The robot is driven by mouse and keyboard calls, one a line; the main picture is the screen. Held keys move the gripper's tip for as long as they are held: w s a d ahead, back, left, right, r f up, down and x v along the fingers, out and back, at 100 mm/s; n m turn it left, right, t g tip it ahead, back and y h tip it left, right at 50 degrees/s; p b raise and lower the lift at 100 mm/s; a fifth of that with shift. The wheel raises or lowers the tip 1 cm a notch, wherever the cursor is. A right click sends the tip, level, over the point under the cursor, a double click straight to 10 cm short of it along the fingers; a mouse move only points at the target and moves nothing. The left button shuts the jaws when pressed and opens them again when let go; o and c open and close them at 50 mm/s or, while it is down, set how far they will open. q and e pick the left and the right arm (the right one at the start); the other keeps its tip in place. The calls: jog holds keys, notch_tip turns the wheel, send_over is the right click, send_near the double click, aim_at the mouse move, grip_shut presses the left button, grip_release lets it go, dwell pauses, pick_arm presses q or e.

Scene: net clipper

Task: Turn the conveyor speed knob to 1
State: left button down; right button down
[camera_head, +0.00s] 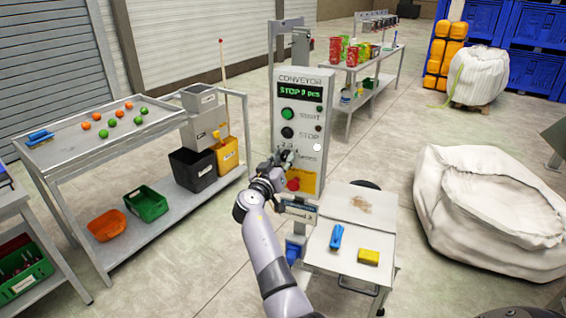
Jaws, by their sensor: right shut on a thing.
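The conveyor control box (312,135) stands upright in the middle of the head view. Its display (299,93) glows green and seems to read STOP 0 pcs. Below it are a green start button (287,114) and a black stop button (287,133). My right gripper (284,157) is at the speed dial under the stop button, shut on the speed knob. The gripper covers the knob, so its pointer setting cannot be read; only some scale digits show above it. My left gripper is not in view.
A red button on yellow (293,184) sits just below my gripper. A small cart (345,232) with a blue tool (336,237) and a yellow sponge (368,256) stands in front right. A grey table (85,148) is left, a white sack (485,235) right.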

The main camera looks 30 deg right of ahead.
jog(key=n+b, duration=0.2)
jog(key=n, duration=0.1)
jog(key=shift+f, duration=0.1)
jog(key=n+b, duration=0.1)
jog(key=n, duration=0.3)
jog(key=shift+a, duration=0.1)
jog(key=n, duration=0.3)
jog(key=shift+w+n, duration=0.1)
jog(key=shift+n, duration=0.3)
jog(key=shift+n+p, duration=0.8)
jog(key=shift+n, duration=1.2)
jog(key=c, duration=1.4)
grip_release()
jog(key=shift+a, duration=0.1)
jog(key=shift+o, duration=0.6)
